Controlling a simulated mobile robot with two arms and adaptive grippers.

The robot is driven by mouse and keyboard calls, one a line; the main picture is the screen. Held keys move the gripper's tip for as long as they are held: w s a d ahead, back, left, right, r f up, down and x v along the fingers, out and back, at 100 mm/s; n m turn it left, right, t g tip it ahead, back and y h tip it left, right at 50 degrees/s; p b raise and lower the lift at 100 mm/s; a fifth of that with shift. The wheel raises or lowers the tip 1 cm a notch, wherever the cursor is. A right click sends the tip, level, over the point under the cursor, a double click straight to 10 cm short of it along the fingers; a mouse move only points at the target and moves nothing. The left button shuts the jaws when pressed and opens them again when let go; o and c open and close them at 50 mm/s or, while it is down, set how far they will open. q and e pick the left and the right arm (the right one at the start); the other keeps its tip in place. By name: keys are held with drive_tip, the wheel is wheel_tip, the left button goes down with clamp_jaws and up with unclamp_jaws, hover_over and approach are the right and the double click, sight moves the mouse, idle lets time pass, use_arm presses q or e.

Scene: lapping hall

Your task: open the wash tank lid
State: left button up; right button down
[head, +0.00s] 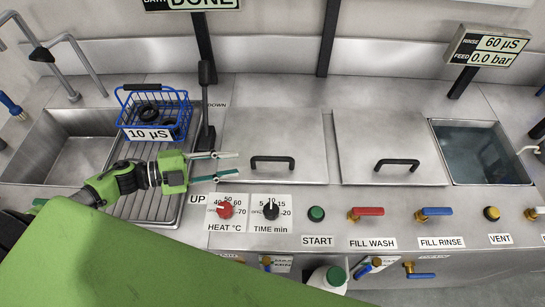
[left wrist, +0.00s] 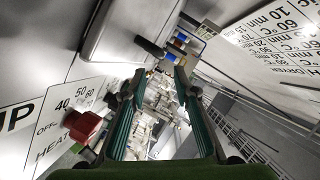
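Two closed steel lids lie in the counter in the head view. The left lid (head: 270,128) has a black bar handle (head: 272,160); the right lid (head: 385,130) has a similar handle (head: 397,163). Neither lid carries a readable name, so I cannot tell from labels which is the wash tank's. My left gripper (head: 236,164) is open and empty, pointing right, just left of the left lid's handle and apart from it. In the left wrist view its fingers (left wrist: 159,75) are spread, with a black handle (left wrist: 150,46) beyond the tips. My right gripper is not in view.
A blue wire basket (head: 155,112) stands behind my left gripper, beside an upright black lever (head: 206,105). A red heat knob (head: 225,210), time knob (head: 271,211) and coloured valves line the front. An open water-filled tank (head: 483,150) is at right; a sink (head: 75,150) is at left.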

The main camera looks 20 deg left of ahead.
sight(264, 159)
use_arm(q)
drive_tip(key=p+x, duration=0.2)
drive_tip(key=x, duration=0.9)
drive_tip(key=shift+d+r, duration=0.1)
drive_tip(key=shift+d, duration=0.05)
drive_tip(key=shift+w+d+f, duration=0.25)
drive_tip(key=shift+w+d, duration=0.05)
drive_tip(key=shift+d, duration=0.25)
clamp_jaws()
